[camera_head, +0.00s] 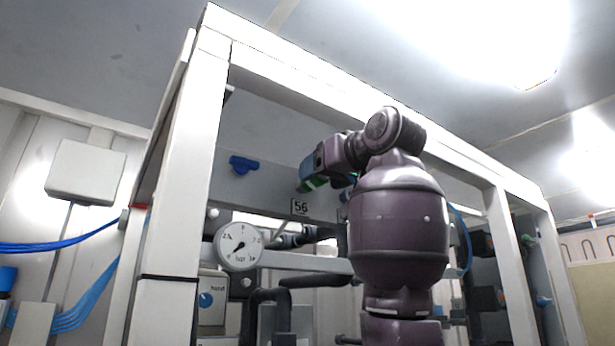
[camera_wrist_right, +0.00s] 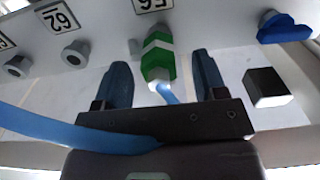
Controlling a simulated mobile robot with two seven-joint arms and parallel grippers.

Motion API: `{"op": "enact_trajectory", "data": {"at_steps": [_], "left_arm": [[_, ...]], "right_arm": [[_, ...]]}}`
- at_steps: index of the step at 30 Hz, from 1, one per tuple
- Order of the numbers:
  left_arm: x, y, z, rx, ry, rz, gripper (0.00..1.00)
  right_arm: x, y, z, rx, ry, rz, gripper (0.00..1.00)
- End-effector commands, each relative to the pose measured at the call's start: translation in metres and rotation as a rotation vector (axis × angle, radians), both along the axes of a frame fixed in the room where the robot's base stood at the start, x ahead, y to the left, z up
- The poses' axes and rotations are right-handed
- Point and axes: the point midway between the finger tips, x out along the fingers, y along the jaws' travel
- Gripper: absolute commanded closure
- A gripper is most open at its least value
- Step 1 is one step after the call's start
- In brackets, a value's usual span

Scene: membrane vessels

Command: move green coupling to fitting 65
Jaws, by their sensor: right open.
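The green coupling (camera_wrist_right: 158,62), with a white band, sits on a fitting in the panel, below a plate that reads 56. A blue hose (camera_wrist_right: 166,94) runs from its near end. My right gripper (camera_wrist_right: 162,80) is open, with one finger on each side of the coupling and a visible gap to both. I cannot make out a plate reading 65. My left gripper is not in view.
Bare fittings (camera_wrist_right: 74,55) line the panel to the left in the wrist view. A blue handle (camera_wrist_right: 286,27) and a black block (camera_wrist_right: 266,88) are to the right. A white frame post (camera_head: 183,190) and a pressure gauge (camera_head: 240,246) stand left of my arm.

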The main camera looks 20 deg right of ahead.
Motion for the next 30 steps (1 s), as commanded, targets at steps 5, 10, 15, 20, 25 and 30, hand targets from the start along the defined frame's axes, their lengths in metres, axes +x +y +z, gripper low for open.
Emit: {"op": "enact_trajectory", "data": {"at_steps": [5,10,15,20,25,30], "left_arm": [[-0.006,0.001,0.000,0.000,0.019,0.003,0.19],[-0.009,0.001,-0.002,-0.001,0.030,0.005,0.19],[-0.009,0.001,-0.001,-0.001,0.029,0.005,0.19],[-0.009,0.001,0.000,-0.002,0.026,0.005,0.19],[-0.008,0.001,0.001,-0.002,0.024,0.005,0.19],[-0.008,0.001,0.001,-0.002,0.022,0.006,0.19]], "right_arm": [[0.017,0.005,0.000,0.000,0.003,0.000,0.35],[0.024,0.008,0.000,0.000,0.000,0.000,0.35],[0.025,0.009,0.000,0.000,0.000,0.000,0.35],[0.025,0.009,-0.001,0.000,0.000,0.000,0.35],[0.025,0.009,-0.001,0.001,0.000,0.000,0.35],[0.025,0.009,-0.001,0.000,0.000,-0.001,0.35]]}}
